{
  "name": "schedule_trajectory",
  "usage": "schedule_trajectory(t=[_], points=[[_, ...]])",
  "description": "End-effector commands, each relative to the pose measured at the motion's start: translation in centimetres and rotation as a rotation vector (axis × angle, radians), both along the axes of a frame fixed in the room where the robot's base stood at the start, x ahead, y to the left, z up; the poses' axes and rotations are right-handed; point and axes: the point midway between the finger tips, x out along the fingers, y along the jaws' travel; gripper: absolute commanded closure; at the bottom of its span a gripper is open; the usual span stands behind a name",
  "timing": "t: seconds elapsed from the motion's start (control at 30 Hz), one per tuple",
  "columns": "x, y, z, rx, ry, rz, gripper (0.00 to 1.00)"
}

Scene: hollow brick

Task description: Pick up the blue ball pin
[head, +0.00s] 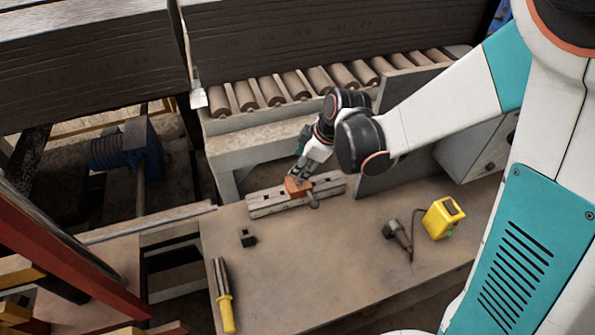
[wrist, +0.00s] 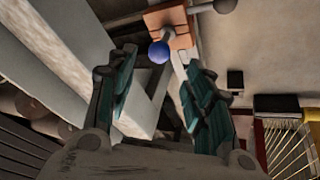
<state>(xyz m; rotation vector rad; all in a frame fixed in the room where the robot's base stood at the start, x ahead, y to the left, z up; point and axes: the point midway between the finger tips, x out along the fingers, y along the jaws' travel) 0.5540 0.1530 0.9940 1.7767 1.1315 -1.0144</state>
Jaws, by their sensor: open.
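The blue ball pin shows in the wrist view as a round blue ball (wrist: 159,52) beside an orange block (wrist: 168,20). In the head view my gripper (head: 301,173) points down just above the orange block (head: 297,187), which sits on a slotted grey metal bar (head: 265,203). The blue ball is not visible there.
The workbench (head: 290,265) holds a small black block (head: 247,238), a yellow-handled tool (head: 225,295), a dark corded tool (head: 398,235) and a yellow device (head: 441,217). A roller conveyor (head: 295,85) runs behind. The front middle of the bench is clear.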

Motion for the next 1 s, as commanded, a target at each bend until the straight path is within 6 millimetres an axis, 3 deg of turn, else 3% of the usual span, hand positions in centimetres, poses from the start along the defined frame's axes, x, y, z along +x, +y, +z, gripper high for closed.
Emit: schedule_trajectory(t=[0.33,0.6,0.87,0.9,1.0], points=[[0.7,0.4,-2.1,0.000,0.000,-0.001,0.53],[1.9,1.0,-5.7,0.000,0.000,-0.001,0.53],[2.0,1.2,-6.0,0.000,0.000,-0.002,0.53],[2.0,1.2,-6.0,0.001,0.001,-0.002,0.55],[2.0,1.2,-6.0,0.001,0.001,-0.002,0.78]])
